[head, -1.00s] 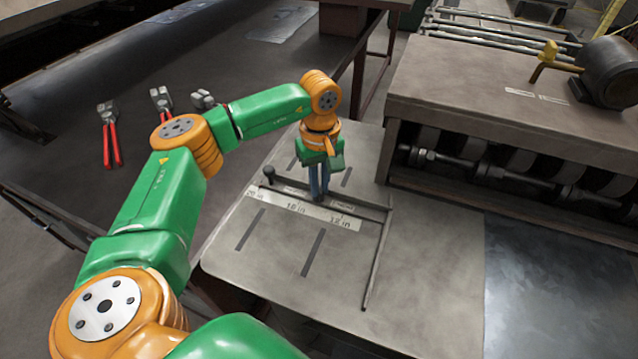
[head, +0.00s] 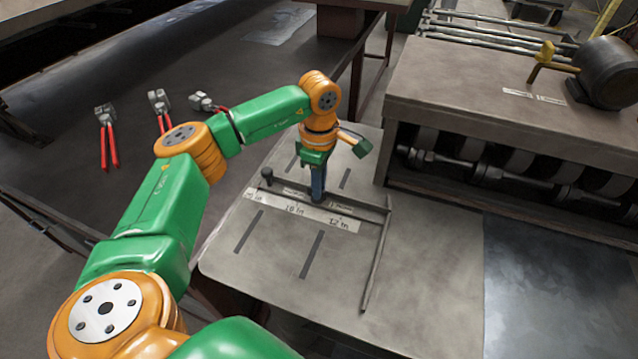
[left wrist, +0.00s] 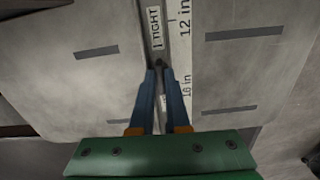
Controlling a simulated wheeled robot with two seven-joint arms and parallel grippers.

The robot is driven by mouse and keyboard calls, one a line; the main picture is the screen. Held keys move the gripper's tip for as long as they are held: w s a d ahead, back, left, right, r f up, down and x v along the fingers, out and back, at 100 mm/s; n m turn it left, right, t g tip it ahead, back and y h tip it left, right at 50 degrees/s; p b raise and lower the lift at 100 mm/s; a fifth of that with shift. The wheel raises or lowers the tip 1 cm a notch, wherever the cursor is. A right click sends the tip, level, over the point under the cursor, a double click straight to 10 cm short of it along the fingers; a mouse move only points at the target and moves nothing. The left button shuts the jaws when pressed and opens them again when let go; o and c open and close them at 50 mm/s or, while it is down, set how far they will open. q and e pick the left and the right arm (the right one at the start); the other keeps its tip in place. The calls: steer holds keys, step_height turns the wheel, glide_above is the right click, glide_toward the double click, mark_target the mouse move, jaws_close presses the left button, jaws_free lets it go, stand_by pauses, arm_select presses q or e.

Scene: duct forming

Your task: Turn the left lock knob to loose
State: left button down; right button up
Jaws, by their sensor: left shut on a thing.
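My left gripper (head: 318,199) points straight down at the bar of the gauge (head: 360,208) on the grey feed table. In the left wrist view its two blue fingers (left wrist: 159,68) are shut on a small dark lock knob (left wrist: 158,62), mostly hidden between the tips. A white label reading TIGHT (left wrist: 155,27) lies just beyond the fingertips. In the head view the fingers cover the knob, so its angle is hidden. A black ball knob (head: 267,173) stands upright at the bar's left end, apart from the gripper. My right gripper is not in view.
A scale strip (head: 310,212) with inch marks runs along the bar. A long rod (head: 376,262) reaches toward the front from the bar's right end. The roller machine (head: 500,110) stands to the right.

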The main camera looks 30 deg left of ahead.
arm_select(q)
steer(key=shift+n, duration=0.4)
steer(key=c, duration=0.9)
jaws_free()
steer(key=shift+r, duration=0.4)
step_height(320, 180, up, 6)
steer(key=shift+r+b, duration=0.2)
steer(key=shift+b, duration=0.45)
